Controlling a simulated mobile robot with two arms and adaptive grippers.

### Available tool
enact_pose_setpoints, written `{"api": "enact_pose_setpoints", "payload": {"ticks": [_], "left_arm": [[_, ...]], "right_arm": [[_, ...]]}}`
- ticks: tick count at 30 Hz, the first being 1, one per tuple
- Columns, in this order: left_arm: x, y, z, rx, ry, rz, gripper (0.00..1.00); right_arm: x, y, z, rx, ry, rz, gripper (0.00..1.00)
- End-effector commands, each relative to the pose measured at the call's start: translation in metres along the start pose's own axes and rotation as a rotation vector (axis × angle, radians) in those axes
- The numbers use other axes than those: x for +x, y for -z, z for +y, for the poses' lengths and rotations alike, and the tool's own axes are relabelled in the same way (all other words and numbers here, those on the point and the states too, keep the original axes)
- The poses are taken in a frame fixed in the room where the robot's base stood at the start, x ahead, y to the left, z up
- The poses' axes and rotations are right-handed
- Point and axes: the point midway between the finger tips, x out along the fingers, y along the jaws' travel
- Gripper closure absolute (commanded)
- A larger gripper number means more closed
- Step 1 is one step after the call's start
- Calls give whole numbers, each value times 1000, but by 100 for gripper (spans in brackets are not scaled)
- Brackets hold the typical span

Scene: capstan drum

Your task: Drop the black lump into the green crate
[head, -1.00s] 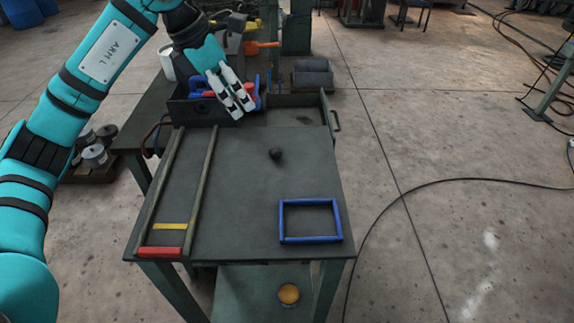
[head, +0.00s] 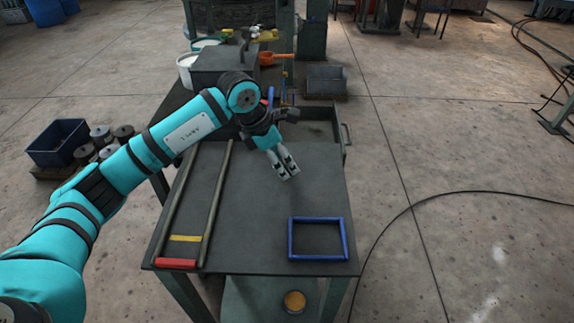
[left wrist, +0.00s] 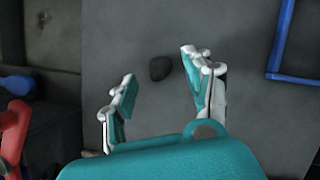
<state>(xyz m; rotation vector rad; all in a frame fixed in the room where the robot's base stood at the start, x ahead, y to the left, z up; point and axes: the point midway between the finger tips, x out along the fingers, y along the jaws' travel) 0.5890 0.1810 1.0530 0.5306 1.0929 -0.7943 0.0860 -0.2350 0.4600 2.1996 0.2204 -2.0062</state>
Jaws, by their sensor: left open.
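The black lump (left wrist: 160,68) lies on the dark tabletop (head: 262,220). In the left wrist view it is just beyond and between the fingertips of my left gripper (left wrist: 158,68). That gripper is open, its two fingers apart on either side, and nothing is held. In the head view my left gripper (head: 287,172) points down over the middle of the table and hides the lump. I cannot make out a clearly green crate in either view. My right gripper is not in view.
A blue rectangular frame (head: 318,219) lies at the table's front right. Two long rails with a red end bar (head: 176,264) and a yellow strip (head: 185,238) run along the left. A blue crate (head: 60,143) stands on the floor at left. The table's centre front is clear.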

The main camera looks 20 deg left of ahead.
Motion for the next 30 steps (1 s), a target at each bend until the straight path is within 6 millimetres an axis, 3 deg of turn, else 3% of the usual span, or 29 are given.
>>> {"api": "enact_pose_setpoints", "payload": {"ticks": [6, 13, 21, 30], "left_arm": [[21, 0, 0, -1, 0, 1, 48], [22, 0, 0, 0, -1, 0, 49], [22, 0, 0, 0, -1, 0, 84], [21, 0, 0, 0, -1, 0, 88]], "right_arm": [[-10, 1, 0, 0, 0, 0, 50], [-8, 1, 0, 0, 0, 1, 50], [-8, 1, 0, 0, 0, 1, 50], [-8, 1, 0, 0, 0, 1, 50]]}}
